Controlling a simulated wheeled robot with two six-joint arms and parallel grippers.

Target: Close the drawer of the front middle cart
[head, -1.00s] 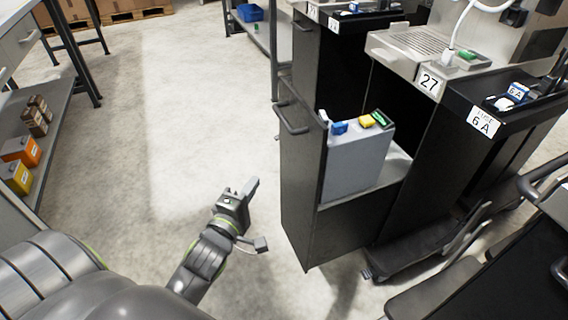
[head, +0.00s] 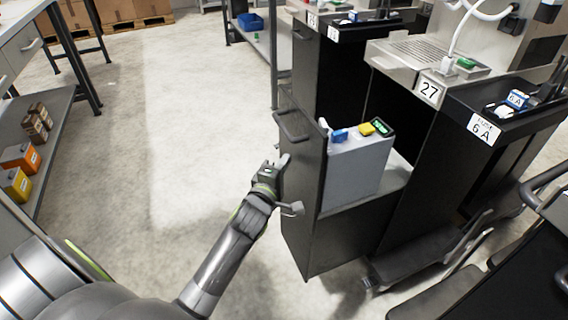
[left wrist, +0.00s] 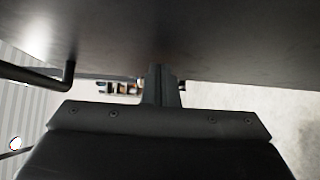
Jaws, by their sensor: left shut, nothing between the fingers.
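The front middle cart, labelled 27 (head: 428,91), has its tall black drawer pulled out toward the left. The drawer front (head: 303,190) is a dark upright panel with a bar handle (head: 291,127) near its top. My left gripper (head: 284,165) is shut and empty, at the drawer front below the handle. In the left wrist view its shut fingers (left wrist: 160,80) point at the dark panel, very near or touching; I cannot tell which. The handle (left wrist: 66,75) shows at the left there. My right gripper is not in view.
A cart labelled 6A (head: 482,127) stands to the right, and another black cart (head: 345,65) stands behind. A shelf with small boxes (head: 20,155) is at the far left. The floor (head: 180,130) left of the drawer is clear.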

